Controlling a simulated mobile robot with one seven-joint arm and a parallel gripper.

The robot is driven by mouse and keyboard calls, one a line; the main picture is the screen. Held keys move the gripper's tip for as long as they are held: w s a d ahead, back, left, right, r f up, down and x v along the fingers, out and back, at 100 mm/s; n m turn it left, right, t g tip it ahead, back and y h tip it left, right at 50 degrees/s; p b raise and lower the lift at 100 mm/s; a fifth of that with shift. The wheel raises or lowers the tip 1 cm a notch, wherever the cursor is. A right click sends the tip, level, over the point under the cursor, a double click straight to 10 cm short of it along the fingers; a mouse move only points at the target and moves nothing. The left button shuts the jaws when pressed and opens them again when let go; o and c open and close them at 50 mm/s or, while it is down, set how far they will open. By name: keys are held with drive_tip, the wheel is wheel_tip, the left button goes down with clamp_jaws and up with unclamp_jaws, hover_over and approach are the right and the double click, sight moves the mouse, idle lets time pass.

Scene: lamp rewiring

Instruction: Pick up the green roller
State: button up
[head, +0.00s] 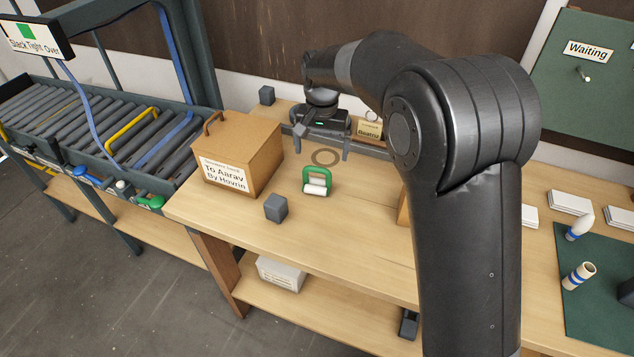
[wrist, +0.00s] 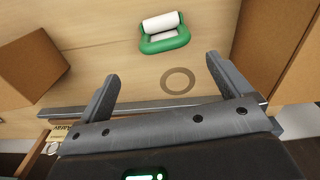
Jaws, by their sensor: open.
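The green roller (head: 317,172) has a green loop frame with a white cylinder across it. It rests on the wooden bench, right of the labelled wooden box, and it also shows at the top middle of the wrist view (wrist: 165,43). My gripper (head: 322,145) is open and empty, behind the roller and apart from it in the head view. In the wrist view its two fingers (wrist: 162,70) point toward the roller, with bare bench between. Nothing hides the roller in either view.
A wooden box (head: 238,150) with a handle stands left of the roller. A grey cube (head: 276,208) sits in front, another (head: 266,95) behind. A flat ring (wrist: 165,80) lies between roller and gripper. A roller conveyor (head: 110,125) is at left. My arm hides bench to the right.

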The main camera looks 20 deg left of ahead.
hover_over(317, 182)
drive_tip(key=f, duration=0.6)
drive_tip(key=shift+w, duration=0.35)
drive_tip(key=shift+s+f, duration=0.15)
drive_tip(key=shift+f, duration=1.2)
drive_tip(key=shift+s+f, duration=0.1)
drive_tip(key=shift+f, duration=1.25)
drive_tip(key=shift+c, duration=0.4)
drive_tip(key=shift+r, duration=0.1)
drive_tip(key=c, duration=1)
